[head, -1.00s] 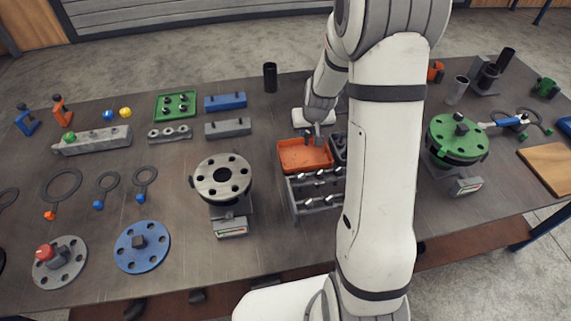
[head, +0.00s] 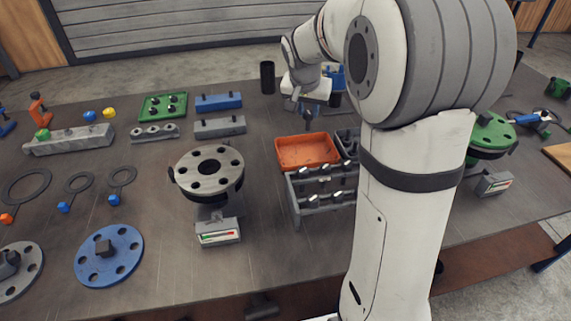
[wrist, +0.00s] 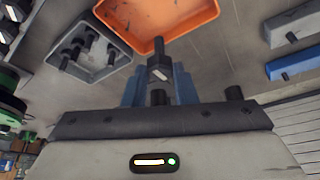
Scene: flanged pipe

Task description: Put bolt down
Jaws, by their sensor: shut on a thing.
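My gripper (wrist: 158,86) is shut on a dark bolt (wrist: 159,59), held between its blue fingers in the wrist view. In the head view the gripper (head: 305,110) hangs behind the orange tray (head: 306,138), with the bolt pointing down above the table. The orange tray also shows at the top of the wrist view (wrist: 185,16), and its visible floor is bare. Next to it is a grey tray (wrist: 98,72) with several dark bolts in it. My arm hides part of the grey tray in the head view.
A grey rack (head: 320,205) with several light-tipped bolts stands in front of the orange tray. A flanged pipe (head: 208,170) stands to its left. A blue block (head: 218,102) and a grey block (head: 219,126) lie left of the gripper, and a black cup (head: 267,77) stands behind.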

